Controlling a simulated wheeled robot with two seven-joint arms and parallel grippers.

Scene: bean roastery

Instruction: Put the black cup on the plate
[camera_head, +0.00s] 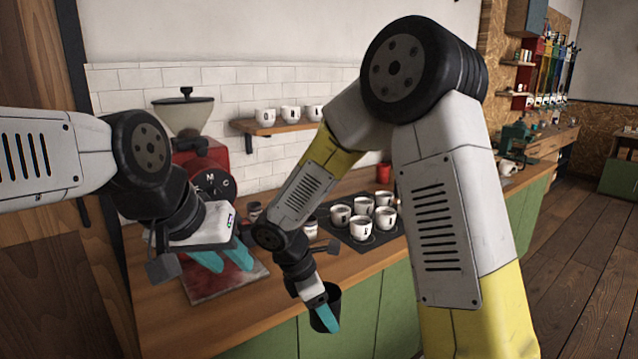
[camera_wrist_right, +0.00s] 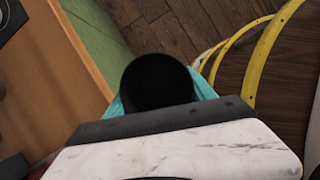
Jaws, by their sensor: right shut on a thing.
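The black cup (camera_head: 334,296) is in my right gripper (camera_head: 326,318), held out in front of the counter's front edge. In the right wrist view the cup (camera_wrist_right: 157,82) shows as a dark round shape between the teal fingers of my right gripper (camera_wrist_right: 160,100). My left gripper (camera_head: 229,261) hangs over the left part of the counter, its teal fingers apart, with nothing seen between them. I cannot make out a plate in either view; my arms hide part of the counter.
Several white cups stand on a dark mat (camera_head: 345,233) on the wooden counter (camera_head: 178,320). A red grinder (camera_head: 212,158) stands behind my left gripper, with a reddish board (camera_head: 205,291) before it. A wall shelf (camera_head: 262,128) holds white cups. Yellow curved bars (camera_wrist_right: 262,55) show beside the floor.

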